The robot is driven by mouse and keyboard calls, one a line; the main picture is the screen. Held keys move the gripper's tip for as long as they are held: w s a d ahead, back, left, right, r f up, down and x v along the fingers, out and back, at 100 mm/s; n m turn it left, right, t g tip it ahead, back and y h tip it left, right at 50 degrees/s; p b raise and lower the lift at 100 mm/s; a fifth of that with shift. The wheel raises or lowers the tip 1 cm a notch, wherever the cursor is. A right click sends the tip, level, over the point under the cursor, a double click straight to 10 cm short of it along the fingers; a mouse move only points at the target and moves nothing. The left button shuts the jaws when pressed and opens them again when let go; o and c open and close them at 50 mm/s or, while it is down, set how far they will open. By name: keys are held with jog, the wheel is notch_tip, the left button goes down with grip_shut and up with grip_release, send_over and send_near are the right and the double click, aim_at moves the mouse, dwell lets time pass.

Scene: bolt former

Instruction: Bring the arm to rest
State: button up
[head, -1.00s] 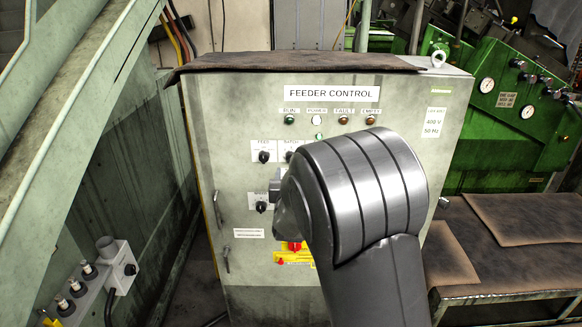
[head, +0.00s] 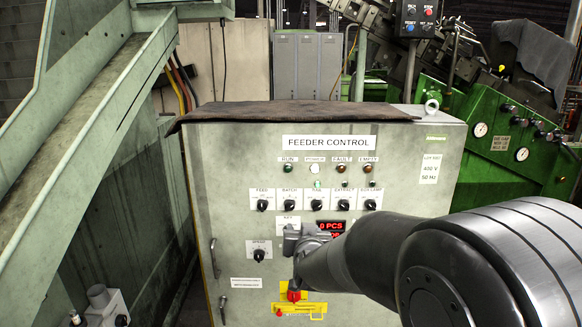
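My arm (head: 455,265) reaches in from the lower right toward the front of the grey feeder control cabinet (head: 220,220). My gripper (head: 292,240) is small in the head view, at the arm's far end in front of the panel, left of the red display (head: 331,226), which reads 0 PCS on its top line. Its fingers are not clear, and I cannot tell whether it touches the panel. A row of black knobs (head: 262,205) runs above it. A lone knob (head: 259,255) is to its left. A red and yellow switch (head: 293,291) is just below it. My arm hides the panel's lower right.
A dark cloth (head: 290,112) covers the cabinet top. A sloping pale green chute (head: 85,130) stands close on the left. A green machine (head: 490,150) with gauges is behind on the right. A small button box (head: 418,20) hangs at the top right.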

jog(key=s+d+g, duration=0.3)
jog(key=s+d, duration=0.1)
jog(key=s, duration=0.7)
jog(key=s+d+g, duration=0.3)
jog(key=s+d, duration=0.1)
jog(key=s, duration=0.7)
jog(key=s+d+r+g+h, duration=0.1)
jog(key=s+d+g, duration=0.2)
jog(key=s, duration=0.8)
jog(key=shift+s+d+g, duration=0.3)
jog(key=shift+d, duration=0.2)
jog(key=shift+r, duration=0.1)
